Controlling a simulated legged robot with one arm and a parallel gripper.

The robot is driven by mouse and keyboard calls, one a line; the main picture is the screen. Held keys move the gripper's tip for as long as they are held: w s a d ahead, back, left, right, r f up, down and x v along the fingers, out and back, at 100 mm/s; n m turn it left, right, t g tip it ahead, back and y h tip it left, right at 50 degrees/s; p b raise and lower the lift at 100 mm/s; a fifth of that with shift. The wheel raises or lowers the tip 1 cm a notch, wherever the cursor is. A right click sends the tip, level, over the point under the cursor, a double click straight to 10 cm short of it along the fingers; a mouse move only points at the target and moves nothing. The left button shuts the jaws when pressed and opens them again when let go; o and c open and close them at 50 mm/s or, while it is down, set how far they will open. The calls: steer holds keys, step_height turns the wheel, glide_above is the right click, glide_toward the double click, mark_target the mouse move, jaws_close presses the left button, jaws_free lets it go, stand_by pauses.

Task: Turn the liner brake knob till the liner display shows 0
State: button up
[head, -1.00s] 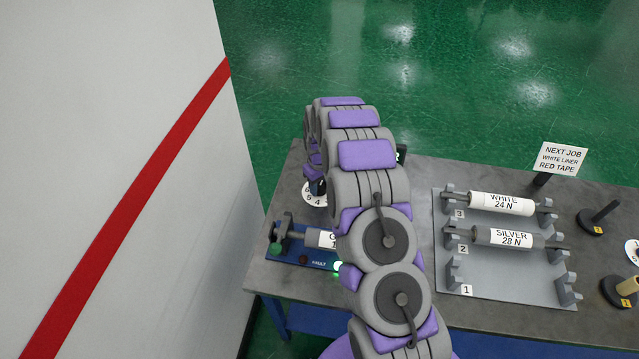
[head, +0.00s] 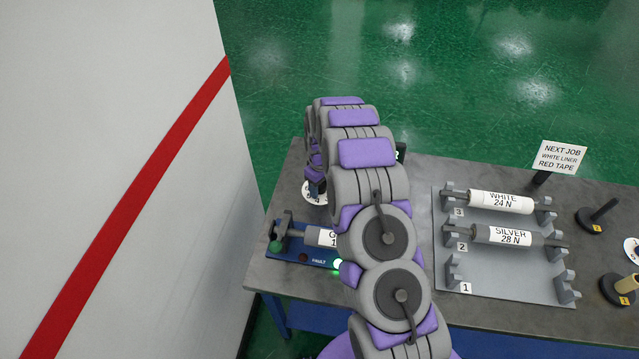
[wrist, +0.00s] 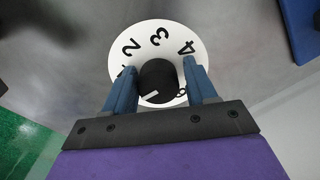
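The black knob (wrist: 157,82) stands on a white number dial (wrist: 158,34) in the wrist view. Its white pointer mark faces the lower left, and the numbers 2, 3 and 4 read clearly. My gripper (wrist: 161,72) has its blue fingers on either side of the knob; a narrow gap shows at the right finger, and contact on the left is unclear. In the head view the dial (head: 309,192) is partly hidden by my gripper.
A blue unit (head: 318,262) with a roll and a lit green lamp sits at the table's left front, partly behind my arm. A grey rack (head: 510,273) holds the white roll (head: 500,203) and silver roll (head: 503,237). A sign (head: 560,157) and spindle posts (head: 600,217) stand farther right.

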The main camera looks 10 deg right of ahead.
steer(key=shift+o, duration=1.2)
steer(key=shift+w+r, duration=0.1)
steer(key=shift+w, duration=0.05)
steer(key=shift+r, duration=0.1)
steer(key=shift+w+r, duration=0.1)
steer(key=shift+r, duration=0.35)
step_height(320, 180, up, 16)
steer(key=p, duration=0.1)
steer(key=shift+r+p, duration=0.15)
steer(key=shift+p, duration=0.25)
steer(key=shift+w, duration=0.1)
